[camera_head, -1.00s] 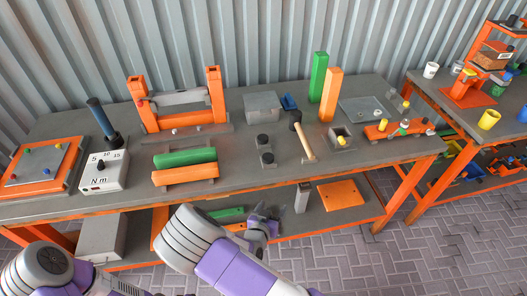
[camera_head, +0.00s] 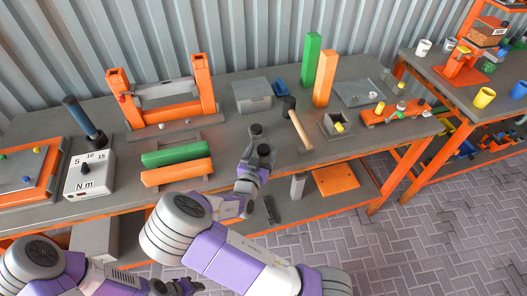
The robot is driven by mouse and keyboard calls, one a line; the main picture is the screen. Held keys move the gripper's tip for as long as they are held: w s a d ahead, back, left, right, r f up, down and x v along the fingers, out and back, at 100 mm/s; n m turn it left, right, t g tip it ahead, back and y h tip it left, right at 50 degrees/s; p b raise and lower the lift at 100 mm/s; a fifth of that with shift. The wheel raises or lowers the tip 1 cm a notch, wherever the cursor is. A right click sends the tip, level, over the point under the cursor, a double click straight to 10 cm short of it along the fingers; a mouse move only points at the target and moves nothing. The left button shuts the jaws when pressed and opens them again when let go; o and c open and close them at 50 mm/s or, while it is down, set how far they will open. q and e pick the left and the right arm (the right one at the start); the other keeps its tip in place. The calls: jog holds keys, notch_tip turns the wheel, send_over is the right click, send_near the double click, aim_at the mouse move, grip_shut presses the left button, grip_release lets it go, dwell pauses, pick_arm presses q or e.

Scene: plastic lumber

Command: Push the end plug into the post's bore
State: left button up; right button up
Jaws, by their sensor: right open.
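Two dark round plugs stand on the grey bench near its front middle: a far one (camera_head: 256,130) and a near one (camera_head: 263,149). I cannot tell which is the end plug. My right gripper (camera_head: 256,158) is open, its fingers at the near plug and partly hiding it; contact is unclear. A green post (camera_head: 312,62) and an orange post (camera_head: 324,79) stand upright at the back right. A green bar (camera_head: 178,152) and an orange bar (camera_head: 178,172) lie to the left. No bore is visible. My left gripper (camera_head: 178,287) is low at the bottom edge, its jaws unclear.
A mallet (camera_head: 298,128) lies right of the plugs, near a small open box (camera_head: 337,128) with a yellow piece. A grey block (camera_head: 253,95) stands behind. An orange frame (camera_head: 204,92) and a torque box (camera_head: 90,174) are on the left.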

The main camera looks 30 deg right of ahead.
jog(key=shift+w+d, duration=0.2)
jog(key=shift+w, duration=0.05)
jog(key=c, duration=1.1)
